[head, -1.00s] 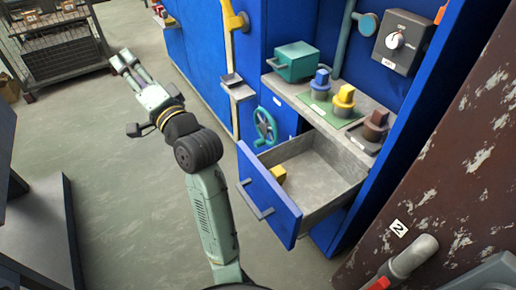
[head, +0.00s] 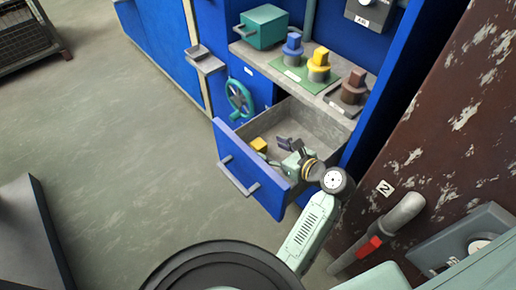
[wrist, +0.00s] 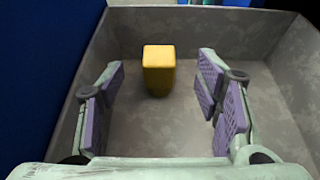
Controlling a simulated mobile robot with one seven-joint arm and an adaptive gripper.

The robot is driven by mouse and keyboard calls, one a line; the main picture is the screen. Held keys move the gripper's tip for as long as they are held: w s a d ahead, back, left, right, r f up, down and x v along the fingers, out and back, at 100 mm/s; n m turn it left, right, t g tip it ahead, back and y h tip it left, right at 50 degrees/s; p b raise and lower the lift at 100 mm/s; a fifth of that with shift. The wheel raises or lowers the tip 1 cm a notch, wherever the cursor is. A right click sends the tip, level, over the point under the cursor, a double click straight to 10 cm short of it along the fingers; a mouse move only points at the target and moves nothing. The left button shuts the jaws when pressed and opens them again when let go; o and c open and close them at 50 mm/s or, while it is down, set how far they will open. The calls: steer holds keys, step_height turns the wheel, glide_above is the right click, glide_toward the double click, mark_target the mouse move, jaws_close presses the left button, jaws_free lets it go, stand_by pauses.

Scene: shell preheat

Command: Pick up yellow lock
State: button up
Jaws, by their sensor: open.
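A small yellow block (head: 259,145), which looks like the yellow lock, lies inside the open drawer (head: 325,127), near its front panel. In the wrist view the yellow lock (wrist: 159,70) stands on the grey drawer floor, near the far wall. My gripper (head: 278,151) is inside the drawer, to the right of the lock in the head view. In the wrist view my gripper (wrist: 160,92) is open and empty, with purple pads on both sides. The lock is ahead between the lines of the fingers, near the tips, and I see no contact.
Drawer walls surround my gripper; the blue front panel (head: 235,165) stands close by. Above, the shelf holds a teal box (head: 264,27) and blue (head: 292,48), yellow (head: 318,66) and brown (head: 353,87) capped pieces. A green handwheel (head: 239,98) is left of the drawer.

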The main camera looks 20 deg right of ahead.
mark_target(257, 142)
steer(key=shift+x, duration=3.05)
steer(key=shift+r, duration=0.1)
steer(key=shift+c, duration=0.5)
steer(key=c, duration=1.2)
